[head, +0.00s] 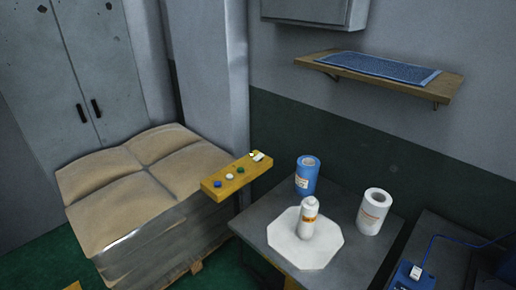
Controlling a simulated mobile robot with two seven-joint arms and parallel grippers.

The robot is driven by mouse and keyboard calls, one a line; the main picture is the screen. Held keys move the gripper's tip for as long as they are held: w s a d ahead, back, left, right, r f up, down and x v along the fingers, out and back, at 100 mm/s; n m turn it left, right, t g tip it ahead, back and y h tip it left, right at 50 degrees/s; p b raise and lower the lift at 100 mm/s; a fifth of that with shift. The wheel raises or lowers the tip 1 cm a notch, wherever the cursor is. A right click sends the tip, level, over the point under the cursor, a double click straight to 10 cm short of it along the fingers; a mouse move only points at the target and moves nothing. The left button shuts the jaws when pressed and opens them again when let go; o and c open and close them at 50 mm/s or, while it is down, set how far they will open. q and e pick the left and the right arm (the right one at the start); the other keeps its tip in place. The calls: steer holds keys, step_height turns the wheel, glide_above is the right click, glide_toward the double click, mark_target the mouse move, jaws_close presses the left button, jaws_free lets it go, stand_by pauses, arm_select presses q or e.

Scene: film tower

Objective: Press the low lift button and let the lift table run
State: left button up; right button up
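A yellow button bar (237,176) sits beside the stacked sacks. It carries a blue button (217,184), a white button (229,176), a green button (240,169) and a small white piece (257,156) at its far end. No readable label shows which one is the low lift button. A grey table (345,268) stands to the right of the bar; I cannot tell whether it is the lift table. Neither of my grippers is in view.
On the grey table are a white octagonal sheet (283,237), a white bottle (307,218), a blue roll (307,174) and a white roll (374,211). Brown sacks (120,190) fill a pallet at left. A wall shelf (440,92) holds a blue mat (375,68).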

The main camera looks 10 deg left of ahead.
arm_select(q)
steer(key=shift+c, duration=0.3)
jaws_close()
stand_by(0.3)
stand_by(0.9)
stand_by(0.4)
